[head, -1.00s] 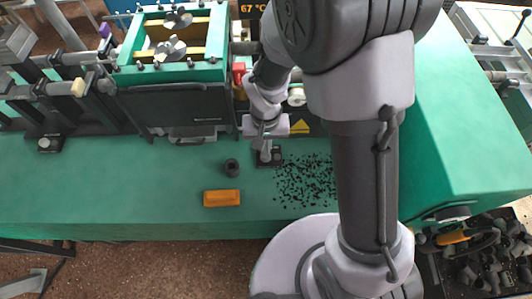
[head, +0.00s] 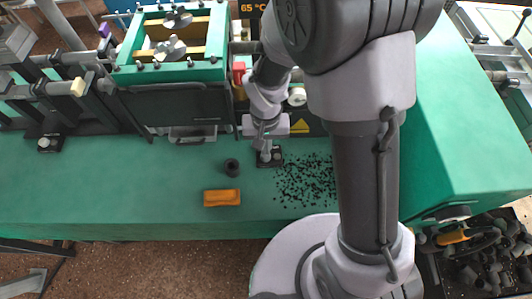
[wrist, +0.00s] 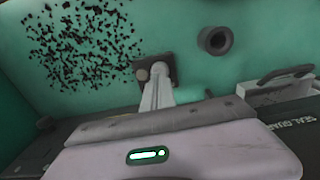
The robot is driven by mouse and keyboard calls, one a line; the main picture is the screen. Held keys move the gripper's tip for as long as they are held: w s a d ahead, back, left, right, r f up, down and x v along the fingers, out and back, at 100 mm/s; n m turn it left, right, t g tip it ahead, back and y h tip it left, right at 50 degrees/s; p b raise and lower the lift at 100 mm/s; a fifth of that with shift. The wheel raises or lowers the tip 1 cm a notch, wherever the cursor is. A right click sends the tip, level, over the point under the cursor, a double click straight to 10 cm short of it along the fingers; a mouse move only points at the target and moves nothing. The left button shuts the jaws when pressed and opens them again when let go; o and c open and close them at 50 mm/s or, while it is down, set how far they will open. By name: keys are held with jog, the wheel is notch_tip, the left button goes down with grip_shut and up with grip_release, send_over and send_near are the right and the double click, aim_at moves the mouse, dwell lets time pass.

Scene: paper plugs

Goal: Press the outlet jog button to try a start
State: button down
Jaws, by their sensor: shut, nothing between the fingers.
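A small dark button box (head: 276,161) sits on the green bench top at centre. My gripper (head: 266,154) is shut and empty, pointing down with its fingertips at this box. In the wrist view the shut fingers (wrist: 160,92) reach onto the box (wrist: 168,61) and cover part of it. A round pale button (wrist: 142,75) shows beside the fingertips. I cannot tell whether the tips touch or press a button hidden under them. A second small dark box with a pale button (head: 45,143) sits at the far left. I see no readable label on either.
An orange block (head: 221,198) and a black ring (head: 232,167) lie left of the fingers. Black crumbs (head: 305,180) are scattered to the right. The green-framed machine (head: 170,68) stands behind, with a display (head: 260,7) reading 65 °C. The front left bench is clear.

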jog(key=shift+f, duration=0.2)
jog(key=shift+f+b, duration=0.95)
jog(key=shift+b, duration=0.05)
dwell(0.4)
jog(key=shift+r+p, duration=0.8)
jog(key=shift+r, duration=0.35)
notch_tip(320, 180, up, 3)
jog(key=shift+r+p, duration=0.15)
jog(key=shift+p, duration=1.1)
